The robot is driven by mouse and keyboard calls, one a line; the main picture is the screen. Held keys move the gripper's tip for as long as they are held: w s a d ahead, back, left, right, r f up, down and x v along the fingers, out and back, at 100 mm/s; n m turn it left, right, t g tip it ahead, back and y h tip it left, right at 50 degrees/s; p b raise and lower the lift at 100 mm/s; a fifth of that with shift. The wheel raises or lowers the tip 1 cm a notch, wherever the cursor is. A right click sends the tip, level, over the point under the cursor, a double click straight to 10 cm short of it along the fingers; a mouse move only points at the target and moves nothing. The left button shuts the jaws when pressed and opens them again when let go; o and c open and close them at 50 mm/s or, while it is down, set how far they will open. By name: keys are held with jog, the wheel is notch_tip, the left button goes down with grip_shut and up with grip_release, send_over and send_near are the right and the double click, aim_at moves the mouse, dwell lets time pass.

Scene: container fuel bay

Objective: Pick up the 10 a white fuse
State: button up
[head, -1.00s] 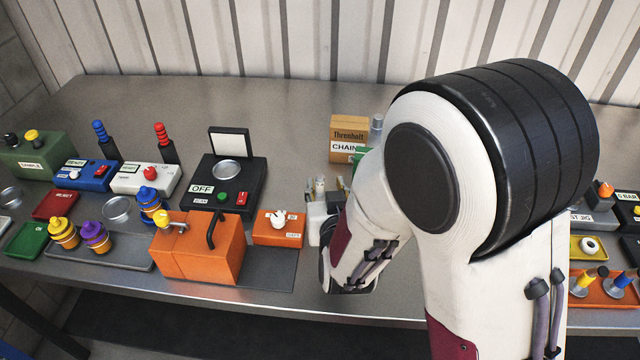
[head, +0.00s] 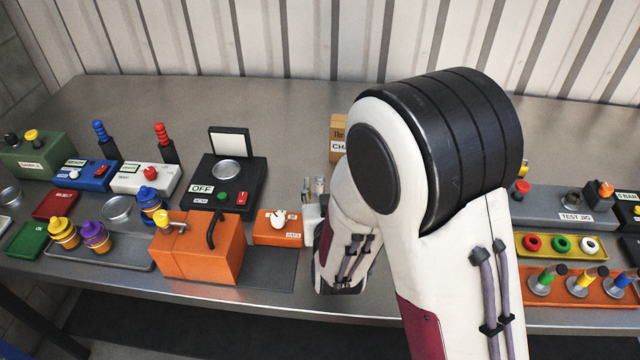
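I cannot make out a white fuse marked 10 A in the head view. Several small upright pieces with pale and metallic tops (head: 313,188) stand just left of my arm, above a white block (head: 311,220) that my arm partly covers. They are too small to identify. My gripper's fingers do not show; my arm's lower links hide that part of the bench, just right of the orange switch box (head: 278,230).
An orange box with a black handle (head: 200,248) stands at the front middle. A black panel marked OFF (head: 225,181) is behind it. At right are a yellow tray (head: 551,255) with red, green and white rings, and an orange tray (head: 602,299).

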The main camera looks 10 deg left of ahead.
aim_at(320, 178)
jog(key=shift+w+f, duration=0.15)
jog(key=shift+w, duration=0.15)
jog(key=shift+f+x, duration=0.2)
jog(key=shift+x, duration=2.4)
jog(key=shift+s, duration=0.1)
grip_shut()
